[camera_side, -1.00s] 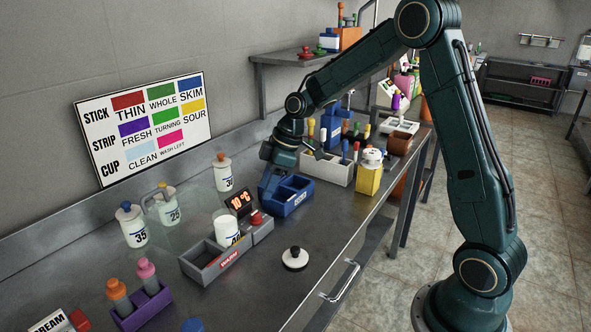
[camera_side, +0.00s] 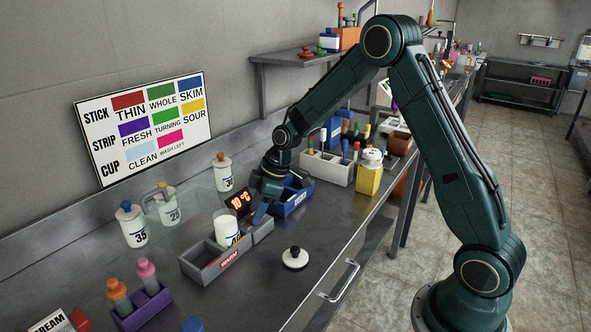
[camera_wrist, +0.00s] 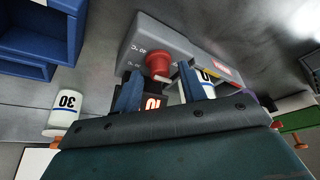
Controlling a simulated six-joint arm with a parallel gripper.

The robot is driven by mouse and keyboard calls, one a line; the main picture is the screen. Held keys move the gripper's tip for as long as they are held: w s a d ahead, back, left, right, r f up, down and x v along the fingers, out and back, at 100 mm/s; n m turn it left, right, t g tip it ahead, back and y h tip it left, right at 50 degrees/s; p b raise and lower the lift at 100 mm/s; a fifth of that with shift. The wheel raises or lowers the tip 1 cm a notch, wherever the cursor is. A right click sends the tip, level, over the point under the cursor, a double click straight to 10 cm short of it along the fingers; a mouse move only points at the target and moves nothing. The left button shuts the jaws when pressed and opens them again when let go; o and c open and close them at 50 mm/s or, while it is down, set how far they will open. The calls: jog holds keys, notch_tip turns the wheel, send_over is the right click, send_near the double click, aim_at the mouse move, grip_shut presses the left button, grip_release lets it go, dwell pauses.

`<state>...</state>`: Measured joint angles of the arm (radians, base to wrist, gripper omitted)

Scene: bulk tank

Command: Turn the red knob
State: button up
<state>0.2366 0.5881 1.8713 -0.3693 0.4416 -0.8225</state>
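The red knob (camera_wrist: 158,64) sits on the front of a small grey unit (camera_wrist: 180,48) with a lit display reading 10 °C (camera_side: 239,201). In the side view the knob is hidden behind my gripper (camera_side: 261,206). In the wrist view my gripper (camera_wrist: 160,84) is open, with its two blue fingers apart. The knob shows in the gap between the fingertips, slightly nearer the left finger. I cannot tell whether either finger touches it.
A white container (camera_side: 226,228) stands in the grey tray with the red WARM label (camera_side: 203,265), close to my gripper. A blue bin (camera_side: 292,203) is just behind my gripper. A white-and-black disc-shaped object (camera_side: 295,258) lies in front on the bench. A bottle marked 30 (camera_side: 222,174) stands behind the display.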

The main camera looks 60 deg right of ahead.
grip_shut()
jog(key=shift+m, duration=0.4)
jog(key=m+h, duration=0.1)
jog(key=m, duration=0.1)
jog(key=m+t+h, duration=0.1)
jog(key=m, duration=0.2)
jog(key=shift+s+a, duration=0.1)
jog(key=shift+a, duration=0.1)
jog(key=m+h, duration=0.2)
jog(key=m, duration=0.4)
jog(key=shift+a, duration=0.15)
jog(key=shift+o, duration=0.5)
grip_release()
